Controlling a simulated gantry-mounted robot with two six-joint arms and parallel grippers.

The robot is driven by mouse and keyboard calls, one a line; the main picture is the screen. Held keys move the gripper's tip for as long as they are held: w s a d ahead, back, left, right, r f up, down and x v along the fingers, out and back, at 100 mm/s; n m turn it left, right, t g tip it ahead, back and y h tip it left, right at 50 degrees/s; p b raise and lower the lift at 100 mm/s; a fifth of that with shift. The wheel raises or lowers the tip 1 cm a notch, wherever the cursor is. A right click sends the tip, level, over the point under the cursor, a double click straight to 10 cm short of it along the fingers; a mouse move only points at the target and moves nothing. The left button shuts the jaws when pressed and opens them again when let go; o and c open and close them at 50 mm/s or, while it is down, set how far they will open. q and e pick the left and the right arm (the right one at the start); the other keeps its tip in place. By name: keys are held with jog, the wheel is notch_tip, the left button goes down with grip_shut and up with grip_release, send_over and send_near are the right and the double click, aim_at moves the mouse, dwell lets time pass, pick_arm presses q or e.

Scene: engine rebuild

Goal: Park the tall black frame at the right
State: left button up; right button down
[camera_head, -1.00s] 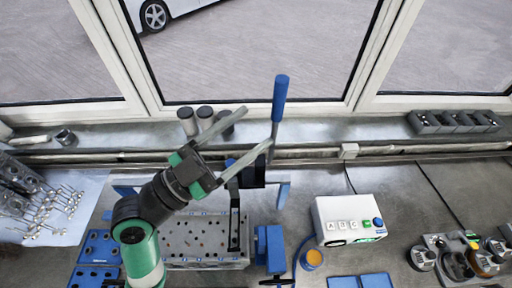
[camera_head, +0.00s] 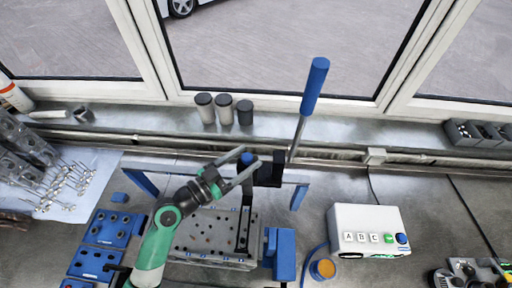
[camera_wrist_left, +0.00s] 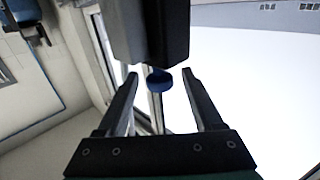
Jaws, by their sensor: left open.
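The tall black frame (camera_head: 243,232) stands upright over the metal engine block (camera_head: 205,238), with a blue knob (camera_head: 246,158) at its top. A dark block (camera_head: 270,173) and a long lever with a blue handle (camera_head: 315,86) are at its upper right. My left gripper (camera_head: 250,160) is open at the top of the frame, its fingers pointing right. In the left wrist view the blue knob (camera_wrist_left: 159,80) shows between the open fingers, in front of a dark body (camera_wrist_left: 150,30). I cannot tell whether the fingers touch it. My right gripper is not in view.
A white button box (camera_head: 366,230) and an orange-topped round part (camera_head: 323,269) stand at the right. Bare bench (camera_head: 425,215) lies farther right. Blue trays (camera_head: 108,232) are at left. Several dark cylinders (camera_head: 225,108) stand on the sill.

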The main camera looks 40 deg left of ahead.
pick_arm(q)
jog(key=w, duration=0.4)
jog(key=shift+d, duration=0.15)
grip_shut()
dwell(1.2)
